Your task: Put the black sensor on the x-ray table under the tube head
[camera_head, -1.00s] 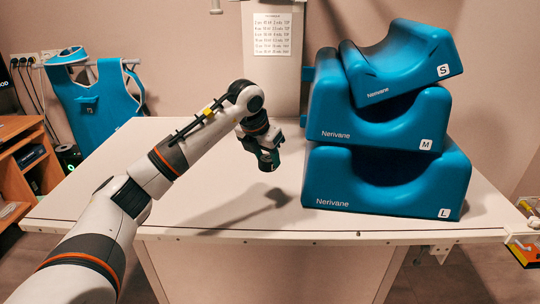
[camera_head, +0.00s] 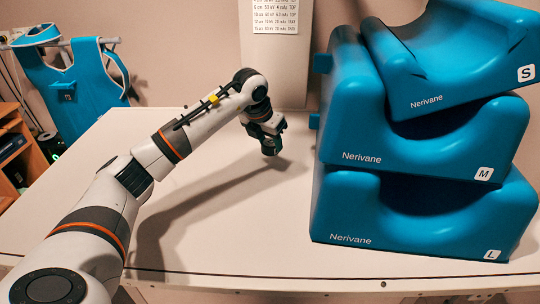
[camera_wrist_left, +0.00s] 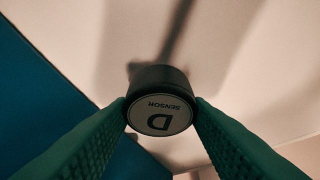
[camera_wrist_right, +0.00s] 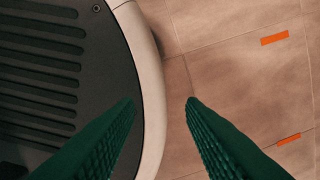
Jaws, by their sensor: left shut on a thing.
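My left gripper (camera_head: 270,148) is shut on the black sensor, a short black cylinder with a pale end face marked "D SENSOR" (camera_wrist_left: 160,112) in the left wrist view. It holds the sensor above the white x-ray table (camera_head: 225,225), left of the blue cushions. In the head view the sensor is small and dark at the fingertips. The tube head is not clearly in view. My right gripper (camera_wrist_right: 162,103) is open and empty in the right wrist view, above the floor.
Blue positioning cushions marked L (camera_head: 400,215), M (camera_head: 345,110) and S (camera_head: 450,60) are stacked on the table's right side. A blue apron (camera_head: 75,90) hangs at the back left. The table's left and front are clear.

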